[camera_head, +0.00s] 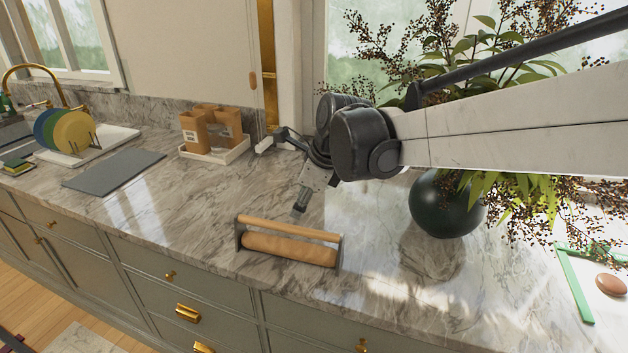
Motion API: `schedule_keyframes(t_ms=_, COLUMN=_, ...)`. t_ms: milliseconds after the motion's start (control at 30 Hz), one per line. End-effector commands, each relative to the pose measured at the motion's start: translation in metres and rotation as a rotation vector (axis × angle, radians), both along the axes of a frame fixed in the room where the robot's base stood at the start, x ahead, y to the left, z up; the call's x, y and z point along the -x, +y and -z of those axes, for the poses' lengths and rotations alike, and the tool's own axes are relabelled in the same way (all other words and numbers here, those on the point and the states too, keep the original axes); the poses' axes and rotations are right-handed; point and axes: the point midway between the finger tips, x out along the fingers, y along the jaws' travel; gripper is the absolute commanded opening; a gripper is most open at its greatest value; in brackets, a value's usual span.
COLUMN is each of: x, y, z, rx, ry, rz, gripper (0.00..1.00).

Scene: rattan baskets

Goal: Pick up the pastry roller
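The pastry roller (289,249) lies on the marble counter near its front edge, in the middle of the head view. It has a thick wooden roller, a thinner wooden handle bar above it and dark grey side brackets. My gripper (281,175) is above and behind the roller, apart from it. Its two fingers are spread wide, one reaching left and one pointing down towards the counter. Nothing shows between them. Part of the gripper is hidden behind my arm's dark wrist joint.
A dark round vase (441,205) with branches stands right of the roller. A white tray (215,154) with brown paper packages, a grey mat (114,169) and a plate rack are to the left. A green frame (577,290) lies far right. The counter around the roller is clear.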

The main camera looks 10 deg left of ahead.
Motion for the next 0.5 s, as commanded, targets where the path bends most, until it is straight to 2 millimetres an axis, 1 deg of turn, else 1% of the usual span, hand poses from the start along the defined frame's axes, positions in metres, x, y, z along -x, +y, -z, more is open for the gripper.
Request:
schedule_keyframes(t_ms=100, x=-0.005, y=0.008, z=0.020, rx=0.000, ry=0.000, rz=-0.001, gripper=0.40)
schedule_keyframes(t_ms=300, x=-0.013, y=0.020, z=0.050, rx=0.000, ry=-0.002, rz=-0.001, gripper=0.40)
schedule_keyframes(t_ms=400, x=-0.015, y=0.024, z=0.060, rx=0.000, ry=-0.002, rz=-0.001, gripper=0.40)
schedule_keyframes(t_ms=500, x=-0.016, y=0.026, z=0.065, rx=0.001, ry=-0.003, rz=-0.002, gripper=0.40)
